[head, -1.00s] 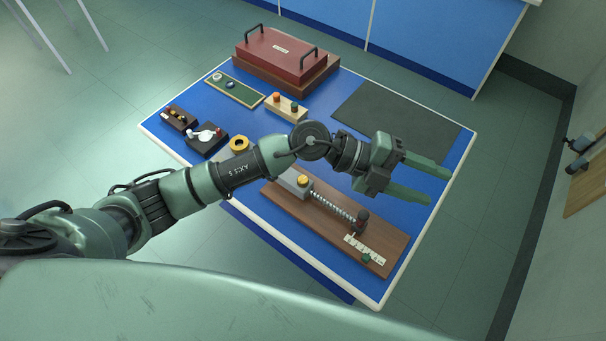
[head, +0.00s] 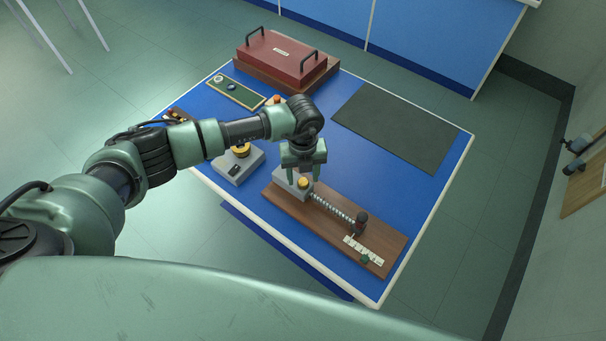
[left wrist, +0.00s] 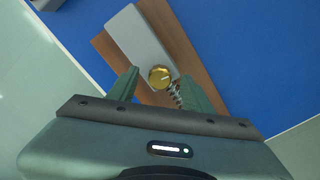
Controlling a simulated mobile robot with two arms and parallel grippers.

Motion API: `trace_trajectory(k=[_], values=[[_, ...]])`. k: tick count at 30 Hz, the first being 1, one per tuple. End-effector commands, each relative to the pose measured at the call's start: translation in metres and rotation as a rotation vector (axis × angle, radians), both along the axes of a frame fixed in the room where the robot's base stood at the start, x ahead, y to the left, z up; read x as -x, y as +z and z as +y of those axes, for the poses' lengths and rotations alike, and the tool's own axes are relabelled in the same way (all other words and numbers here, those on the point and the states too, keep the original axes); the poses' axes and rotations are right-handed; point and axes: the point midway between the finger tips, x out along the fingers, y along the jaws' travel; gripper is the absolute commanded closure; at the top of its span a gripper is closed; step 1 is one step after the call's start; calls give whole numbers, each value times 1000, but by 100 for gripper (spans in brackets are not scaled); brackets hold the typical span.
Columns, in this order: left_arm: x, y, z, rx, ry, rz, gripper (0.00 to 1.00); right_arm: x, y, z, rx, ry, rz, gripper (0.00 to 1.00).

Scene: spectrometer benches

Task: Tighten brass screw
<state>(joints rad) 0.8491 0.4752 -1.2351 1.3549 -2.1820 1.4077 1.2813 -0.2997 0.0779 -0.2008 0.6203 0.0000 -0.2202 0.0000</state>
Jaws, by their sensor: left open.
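A round brass screw head (head: 303,183) sits on a grey block (head: 285,184) at the left end of a wooden board (head: 340,226). In the left wrist view the brass screw (left wrist: 160,76) has a slot line across its top. My left gripper (head: 303,178) points down over the block, with its two fingers open. In the left wrist view the left gripper (left wrist: 160,84) has one finger to each side of the screw, with gaps between. I cannot tell whether the fingertips are level with it. My right gripper is not in view.
A spring (head: 332,207) runs along the board to a dark post (head: 361,222), near a white scale (head: 364,249). A grey box with a yellow knob (head: 240,150) stands left. A red case (head: 287,58) and a dark mat (head: 398,125) lie farther back.

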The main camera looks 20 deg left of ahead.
Motion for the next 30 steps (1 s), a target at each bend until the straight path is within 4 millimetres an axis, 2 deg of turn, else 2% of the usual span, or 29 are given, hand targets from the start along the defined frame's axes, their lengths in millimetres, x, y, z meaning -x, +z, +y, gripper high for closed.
trace_trajectory(k=[4, 12, 14, 18, 30], values=[[1, -11, 0, -1, -1, 0, 50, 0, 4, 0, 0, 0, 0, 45], [0, -13, 0, 1, -2, 0, 50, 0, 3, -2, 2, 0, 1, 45], [0, -13, 0, 1, -2, 0, 64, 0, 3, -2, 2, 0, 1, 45], [0, -13, 0, 1, -1, 0, 100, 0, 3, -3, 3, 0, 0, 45], [0, -15, 0, 2, -60, -1, 100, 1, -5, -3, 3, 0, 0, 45]])
